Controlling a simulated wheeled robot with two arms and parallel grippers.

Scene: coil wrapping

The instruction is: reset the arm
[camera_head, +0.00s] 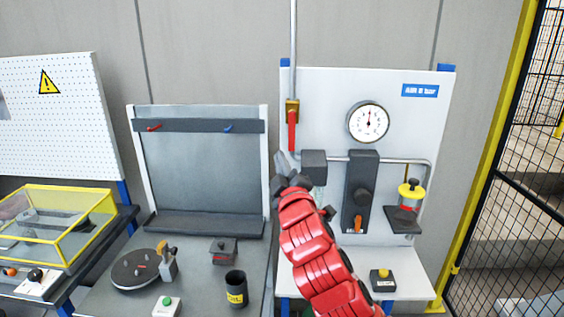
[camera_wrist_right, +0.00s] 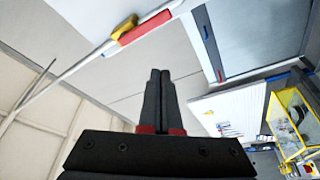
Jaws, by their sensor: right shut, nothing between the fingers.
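My right arm (camera_head: 318,255) is red and reaches up from the bottom of the head view. Its dark gripper (camera_head: 281,160) is in front of the left edge of the white air panel (camera_head: 325,90), below and left of the red valve lever (camera_head: 292,131). In the right wrist view the two black fingers (camera_wrist_right: 160,76) are together, with nothing between them. The red lever (camera_wrist_right: 144,28) and its brass valve body show beyond the fingers there, apart from them. My left gripper is in neither view.
At left stand a bench with a turntable (camera_head: 140,269), a black cup (camera_head: 236,289) and a yellow-framed case (camera_head: 50,222). A mesh fence (camera_head: 500,170) is at right.

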